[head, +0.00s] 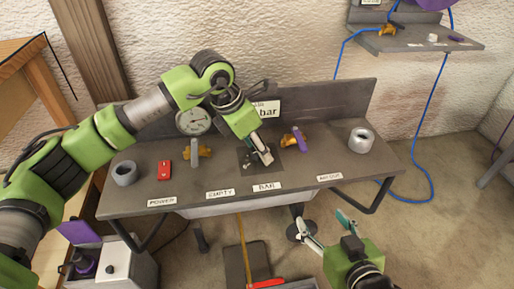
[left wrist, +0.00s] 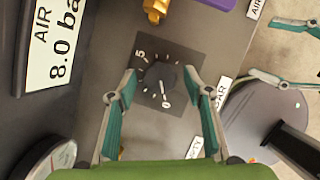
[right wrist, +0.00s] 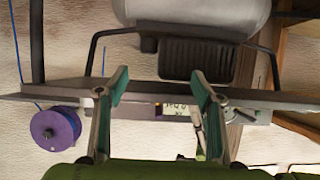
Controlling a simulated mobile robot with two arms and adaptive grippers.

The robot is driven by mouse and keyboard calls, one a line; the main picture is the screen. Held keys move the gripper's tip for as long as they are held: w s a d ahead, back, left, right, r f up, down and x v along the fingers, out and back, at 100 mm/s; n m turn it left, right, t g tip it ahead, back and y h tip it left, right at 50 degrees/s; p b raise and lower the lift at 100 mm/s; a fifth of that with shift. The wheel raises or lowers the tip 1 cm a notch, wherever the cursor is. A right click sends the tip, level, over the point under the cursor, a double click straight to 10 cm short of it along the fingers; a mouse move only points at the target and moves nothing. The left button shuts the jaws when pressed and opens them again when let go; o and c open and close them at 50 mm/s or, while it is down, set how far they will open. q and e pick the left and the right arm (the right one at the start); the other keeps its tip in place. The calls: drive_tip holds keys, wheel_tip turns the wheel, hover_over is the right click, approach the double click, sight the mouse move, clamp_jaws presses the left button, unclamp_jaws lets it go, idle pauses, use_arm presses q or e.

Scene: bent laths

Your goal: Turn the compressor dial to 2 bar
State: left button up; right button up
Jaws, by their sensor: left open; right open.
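The compressor dial (left wrist: 163,77) is a round black knob on a dark square plate (left wrist: 181,117) with white scale marks. A 5 shows at its upper left and a 0 below it in the left wrist view. A pale mark on the knob seems to face the 0, but it is small. My left gripper (head: 259,149) is over the dial and hides most of it in the head view. Its open fingers (left wrist: 165,115) stand either side of the knob, with no clear contact. My right gripper (head: 324,226) is open and empty, in front of and below the shelf.
An "AIR 8.0 bar" sign (left wrist: 57,45) stands behind the dial.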

use_arm(q)
drive_tip(key=c, duration=1.1)
drive_tip(key=shift+m, duration=0.4)
drive_tip(key=m+g, duration=0.1)
drive_tip(key=m, duration=0.1)
drive_tip(key=m+g+p, duration=0.1)
drive_tip(key=m, duration=0.1)
drive_tip(key=m+g+h+p, duration=0.1)
drive_tip(key=m, duration=0.2)
drive_tip(key=shift+w, duration=0.25)
drive_tip(key=shift+m+g, duration=0.3)
drive_tip(key=shift+m, duration=0.6)
drive_tip(key=shift+m+g+y, duration=0.3)
drive_tip(key=shift+m, duration=0.8)
use_arm(e)
drive_tip(key=s+d+f+g+h, duration=0.1)
drive_tip(key=s+d+f+g, duration=0.2)
drive_tip(key=s+f+g, duration=0.3)
drive_tip(key=shift+s+d+f+h, duration=0.4)
drive_tip(key=shift+s+f, duration=0.75)
drive_tip(key=shift+s, duration=0.7)
